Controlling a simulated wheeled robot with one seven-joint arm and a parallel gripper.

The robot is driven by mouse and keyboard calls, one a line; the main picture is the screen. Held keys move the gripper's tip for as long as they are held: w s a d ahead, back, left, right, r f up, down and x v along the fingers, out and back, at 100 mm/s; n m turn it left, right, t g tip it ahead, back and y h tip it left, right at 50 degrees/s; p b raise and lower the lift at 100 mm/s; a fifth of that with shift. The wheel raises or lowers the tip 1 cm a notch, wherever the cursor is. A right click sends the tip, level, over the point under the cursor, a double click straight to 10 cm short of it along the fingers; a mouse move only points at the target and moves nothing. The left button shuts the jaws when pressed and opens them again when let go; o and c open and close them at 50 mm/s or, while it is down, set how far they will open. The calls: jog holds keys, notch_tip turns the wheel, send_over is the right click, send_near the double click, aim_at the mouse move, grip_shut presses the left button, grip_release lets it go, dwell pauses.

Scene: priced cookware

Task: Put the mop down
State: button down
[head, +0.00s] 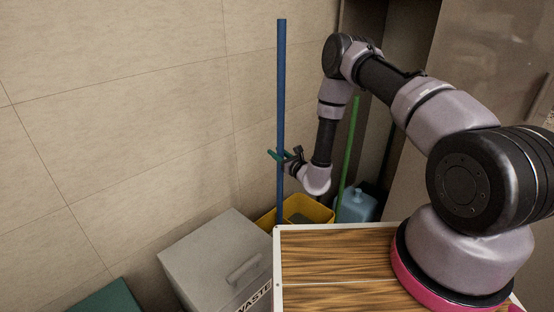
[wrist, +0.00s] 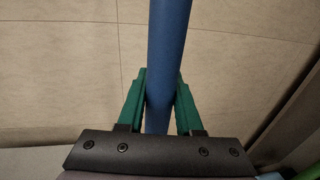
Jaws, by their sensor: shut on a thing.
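The mop shows as a long blue handle (head: 281,90), standing upright near the tiled wall. Its lower end is hidden behind the wooden top in front of me. My gripper (head: 280,155) is shut on the handle about two thirds of the way down its visible length. In the wrist view the green fingers of my gripper (wrist: 160,98) sit on both sides of the blue handle (wrist: 168,45). The mop head is not visible, so I cannot tell whether it touches the floor.
A yellow bucket (head: 318,211) stands behind the wooden top (head: 340,260). A green pole (head: 350,150) and a blue container (head: 356,206) are right of it. A grey waste bin (head: 215,258) is at lower left, with a green object (head: 103,300) beside it. The tiled wall is close behind.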

jog(key=shift+f, duration=1.2)
jog(key=c, duration=0.6)
grip_release()
